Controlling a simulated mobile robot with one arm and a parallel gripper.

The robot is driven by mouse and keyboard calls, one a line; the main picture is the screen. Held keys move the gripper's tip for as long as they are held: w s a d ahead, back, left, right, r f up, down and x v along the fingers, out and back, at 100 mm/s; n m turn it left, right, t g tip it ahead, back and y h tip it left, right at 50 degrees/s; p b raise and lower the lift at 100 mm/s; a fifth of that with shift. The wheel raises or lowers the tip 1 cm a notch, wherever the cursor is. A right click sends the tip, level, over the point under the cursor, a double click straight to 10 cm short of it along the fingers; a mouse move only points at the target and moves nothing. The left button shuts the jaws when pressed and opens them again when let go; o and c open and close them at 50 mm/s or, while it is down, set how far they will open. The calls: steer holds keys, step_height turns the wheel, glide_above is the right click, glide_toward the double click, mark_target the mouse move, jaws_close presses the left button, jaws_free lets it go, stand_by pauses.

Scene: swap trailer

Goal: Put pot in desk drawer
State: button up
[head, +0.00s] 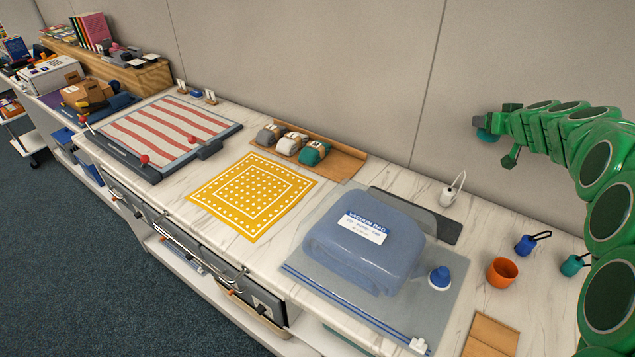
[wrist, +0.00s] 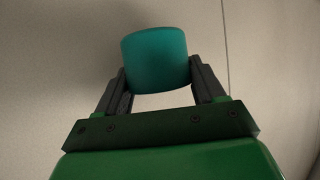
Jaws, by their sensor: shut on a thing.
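My gripper (wrist: 160,75) is shut on a teal, rounded, pot-like thing (wrist: 155,58), its sides between the two dark fingers. In the head view my gripper (head: 492,128) is raised at the upper right, in front of the wall, with the teal pot (head: 484,134) at its tip, clear of the counter. Grey drawer fronts (head: 262,300) with bar handles run along the counter's front edge at lower left. I cannot tell whether any drawer stands open, and their insides do not show. An orange, open-topped cup (head: 502,273) stands on the counter at the right.
A blue vacuum bag (head: 365,240) lies on the marble counter (head: 190,205), with a yellow dotted cloth (head: 252,196), a striped board (head: 165,135) and folded bundles (head: 290,145) further left. Small blue (head: 525,245) and teal (head: 573,265) items stand at right. The wall backs the counter.

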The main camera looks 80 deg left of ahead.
steer(key=s+a+f+n+g+h, duration=0.1)
steer(key=s+a+f+n+g, duration=0.25)
steer(key=s+a, duration=0.5)
steer(key=s+a+f+n+g, duration=0.2)
steer(key=s+a+n+g, duration=0.25)
steer(key=s, duration=0.75)
steer(key=s+d+f+n+g+h, duration=0.1)
steer(key=s+f+n+g+h, duration=0.25)
steer(key=s, duration=0.55)
steer(key=s+f+n+g+h, duration=0.25)
steer(key=s+f, duration=0.25)
steer(key=s, duration=0.3)
steer(key=shift+t+y, duration=0.5)
steer(key=shift+f, duration=4.8)
steer(key=o, duration=1)
steer(key=shift+f, duration=0.1)
